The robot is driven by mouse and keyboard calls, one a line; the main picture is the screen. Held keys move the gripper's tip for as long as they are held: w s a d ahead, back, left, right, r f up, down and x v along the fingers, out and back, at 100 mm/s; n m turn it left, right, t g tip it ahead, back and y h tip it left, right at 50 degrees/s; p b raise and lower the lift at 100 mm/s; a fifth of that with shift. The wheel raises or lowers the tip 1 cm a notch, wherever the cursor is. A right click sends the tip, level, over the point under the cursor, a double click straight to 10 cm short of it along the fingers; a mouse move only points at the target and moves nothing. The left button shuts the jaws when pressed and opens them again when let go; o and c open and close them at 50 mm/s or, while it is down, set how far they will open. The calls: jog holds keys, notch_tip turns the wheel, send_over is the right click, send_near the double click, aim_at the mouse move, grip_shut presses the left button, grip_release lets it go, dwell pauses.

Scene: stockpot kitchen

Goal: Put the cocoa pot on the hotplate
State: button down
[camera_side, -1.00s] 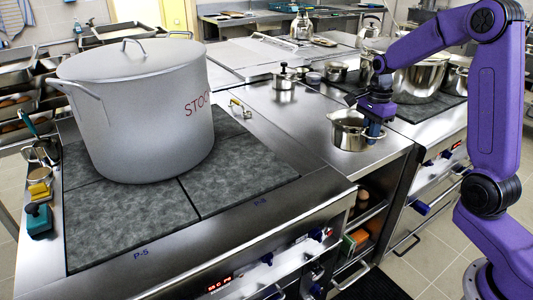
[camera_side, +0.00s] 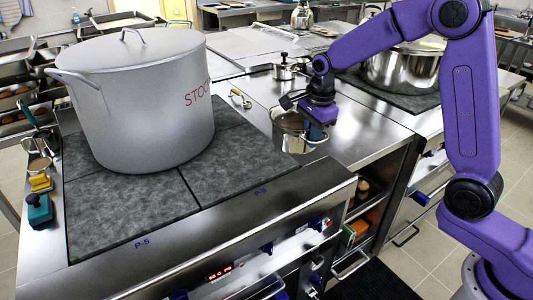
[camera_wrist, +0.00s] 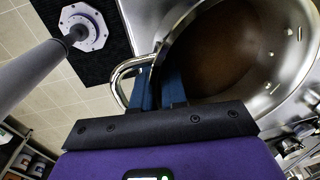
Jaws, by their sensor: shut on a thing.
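The cocoa pot (camera_side: 292,139) is a small shiny steel pot with brown contents, which show in the wrist view (camera_wrist: 215,55). My gripper (camera_side: 317,133) is shut on the pot's rim or handle side; in the wrist view its blue fingers (camera_wrist: 160,88) are at the wall beside the loop handle. The pot looks upright and appears raised over the steel counter near the hotplate's right edge. The hotplate (camera_side: 225,190) is a dark mottled slab set in the stove, marked P-5 and P-6. Its front right part is bare.
A large lidded stockpot (camera_side: 140,105) fills the hotplate's back and left. A small lidded pot (camera_side: 284,71) stands on the counter behind. A big steel pot (camera_side: 405,68) sits on the right stove. Utensils and a teal-based item (camera_side: 39,210) line the left edge.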

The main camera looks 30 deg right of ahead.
aim_at(285, 120)
jog(key=w+f, duration=0.1)
jog(key=w, duration=0.1)
jog(key=w+f, duration=0.1)
jog(key=w, duration=0.1)
jog(key=w+f, duration=0.1)
jog(key=w, duration=0.1)
jog(key=shift+w+a, duration=0.4)
jog(key=w+f, duration=0.2)
jog(key=f, duration=0.1)
jog(key=w+f, duration=0.2)
jog(key=shift+a, duration=0.3)
jog(key=shift+w+f, duration=0.2)
jog(key=shift+f, duration=0.05)
jog(key=shift+w+f, duration=0.1)
jog(key=shift+f, duration=1.45)
jog(key=shift+f, duration=0.2)
jog(key=c, duration=1.2)
grip_release()
jog(key=shift+o, duration=0.2)
jog(key=r, duration=0.4)
jog(key=s+r, duration=0.1)
jog(key=r, duration=0.7)
jog(key=shift+s+r, duration=0.1)
jog(key=shift+s, duration=0.2)
